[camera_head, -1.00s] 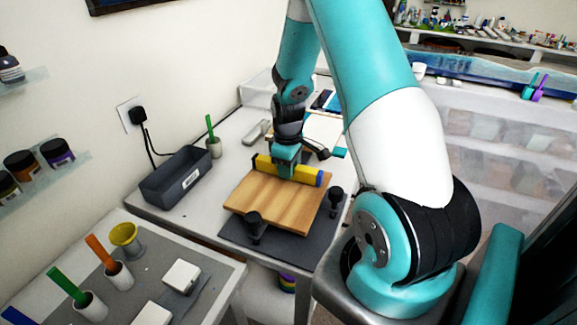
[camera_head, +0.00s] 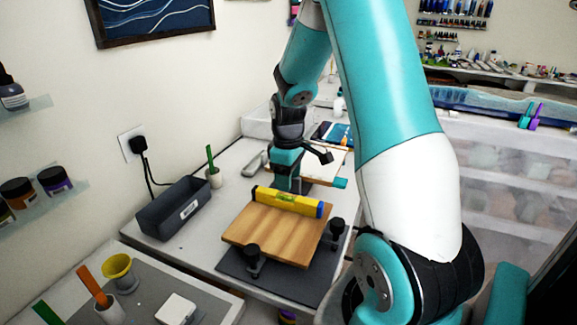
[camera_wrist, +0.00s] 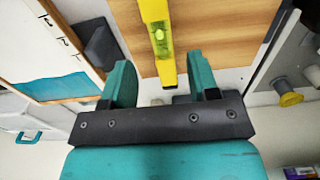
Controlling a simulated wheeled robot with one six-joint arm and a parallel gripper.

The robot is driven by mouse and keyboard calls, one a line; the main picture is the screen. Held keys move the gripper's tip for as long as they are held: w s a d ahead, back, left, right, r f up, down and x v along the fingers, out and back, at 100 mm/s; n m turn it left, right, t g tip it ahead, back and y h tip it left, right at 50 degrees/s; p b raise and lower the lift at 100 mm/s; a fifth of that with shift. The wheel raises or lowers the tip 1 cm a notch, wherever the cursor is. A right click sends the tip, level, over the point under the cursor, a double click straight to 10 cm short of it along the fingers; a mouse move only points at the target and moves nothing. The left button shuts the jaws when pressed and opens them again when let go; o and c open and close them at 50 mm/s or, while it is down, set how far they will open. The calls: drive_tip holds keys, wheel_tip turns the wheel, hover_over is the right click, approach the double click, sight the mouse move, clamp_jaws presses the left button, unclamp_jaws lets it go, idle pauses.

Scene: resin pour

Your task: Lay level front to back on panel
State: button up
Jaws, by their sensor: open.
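The wooden panel (camera_head: 275,238) lies flat on a dark mat. The yellow level (camera_head: 287,202), with a green vial and a blue right end, lies along the panel's far edge, running left to right in the head view. My gripper (camera_head: 287,185) points down just behind the level and is open. In the wrist view, my gripper (camera_wrist: 160,70) has its two teal fingers spread, one on each side of the level's near end. The level (camera_wrist: 160,35) there reaches past the edge of the panel (camera_wrist: 220,35). The fingers do not appear to touch it.
Black clamps (camera_head: 252,256) stand at the panel's near left and right side (camera_head: 337,228). A grey bin (camera_head: 175,208) and a cup with a green stick (camera_head: 213,175) stand to the left. A side table with a yellow cup (camera_head: 118,270) is at the lower left.

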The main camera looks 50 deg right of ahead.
sight(287, 196)
drive_tip(key=s+a+r+n+y, duration=0.1)
drive_tip(key=a+r, duration=0.4)
drive_tip(key=a, duration=0.3)
drive_tip(key=s+a+r, duration=0.1)
drive_tip(key=a+r, duration=0.4)
drive_tip(key=a, duration=0.3)
drive_tip(key=s+a+r+n+y, duration=0.2)
drive_tip(key=s+a+r+y, duration=0.1)
drive_tip(key=s+a, duration=1.2)
drive_tip(key=shift+s+a+r, duration=0.35)
drive_tip(key=shift+a+r, duration=0.05)
drive_tip(key=shift+a, duration=0.25)
